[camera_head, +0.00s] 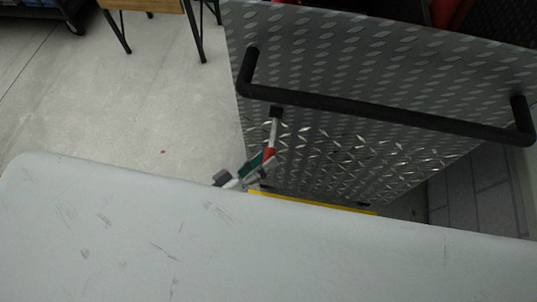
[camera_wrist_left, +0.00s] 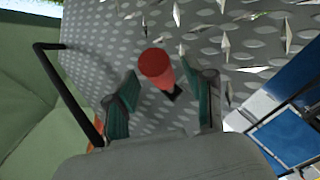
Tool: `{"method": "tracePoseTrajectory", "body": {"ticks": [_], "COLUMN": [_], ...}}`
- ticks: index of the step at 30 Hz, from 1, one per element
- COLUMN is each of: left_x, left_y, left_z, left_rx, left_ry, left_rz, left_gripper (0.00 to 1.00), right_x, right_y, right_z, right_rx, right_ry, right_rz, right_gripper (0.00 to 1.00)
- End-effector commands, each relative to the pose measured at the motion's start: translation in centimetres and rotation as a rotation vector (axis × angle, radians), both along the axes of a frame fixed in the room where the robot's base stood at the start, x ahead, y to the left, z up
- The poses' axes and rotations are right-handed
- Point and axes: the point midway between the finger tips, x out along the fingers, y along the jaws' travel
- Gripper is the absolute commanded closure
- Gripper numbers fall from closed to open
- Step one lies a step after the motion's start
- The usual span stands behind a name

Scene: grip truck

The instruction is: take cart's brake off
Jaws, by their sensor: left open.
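The cart's bed (camera_head: 340,60) is grey diamond plate with a black push handle (camera_head: 390,113) across it. The brake lever (camera_head: 274,128) is a pale rod from a black mount on the plate, ending in a red grip (camera_head: 270,154). My left gripper (camera_head: 258,164) is open at the red grip. In the left wrist view, the red grip (camera_wrist_left: 156,66) shows between the two green-padded fingertips (camera_wrist_left: 160,68), with a gap on each side. Whether a pad touches it, I cannot tell. Most of my left arm is hidden. My right gripper is not in view.
A yellow strip (camera_head: 310,202) runs along the plate's lower edge. Open concrete floor (camera_head: 130,110) lies left of the cart. A wooden-topped table (camera_head: 145,5) with black legs stands at the back. Blue and white items (camera_wrist_left: 285,130) show at the right in the wrist view.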

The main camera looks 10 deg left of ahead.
Motion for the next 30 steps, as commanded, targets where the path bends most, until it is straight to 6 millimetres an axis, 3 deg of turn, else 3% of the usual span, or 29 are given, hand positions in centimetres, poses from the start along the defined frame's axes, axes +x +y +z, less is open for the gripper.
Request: {"method": "tracePoseTrajectory", "body": {"ticks": [6,15,25,30], "left_x": [1.4,1.6,1.6,1.6], "left_y": [-1.1,-1.2,-1.2,-1.2], "left_z": [0.0,-0.1,-0.1,-0.1], "left_rx": [0.000,0.002,0.002,0.002], "left_ry": [0.001,0.001,0.001,0.001], "left_rz": [-0.001,-0.001,-0.001,-0.001], "left_gripper": [0.46,0.46,1.00,1.00], "right_x": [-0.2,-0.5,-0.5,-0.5], "right_y": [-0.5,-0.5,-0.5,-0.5], "right_z": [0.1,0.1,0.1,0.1], "right_rx": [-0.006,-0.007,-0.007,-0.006], "right_ry": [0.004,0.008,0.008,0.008], "right_rz": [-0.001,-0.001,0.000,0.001], "right_gripper": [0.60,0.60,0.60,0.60]}}
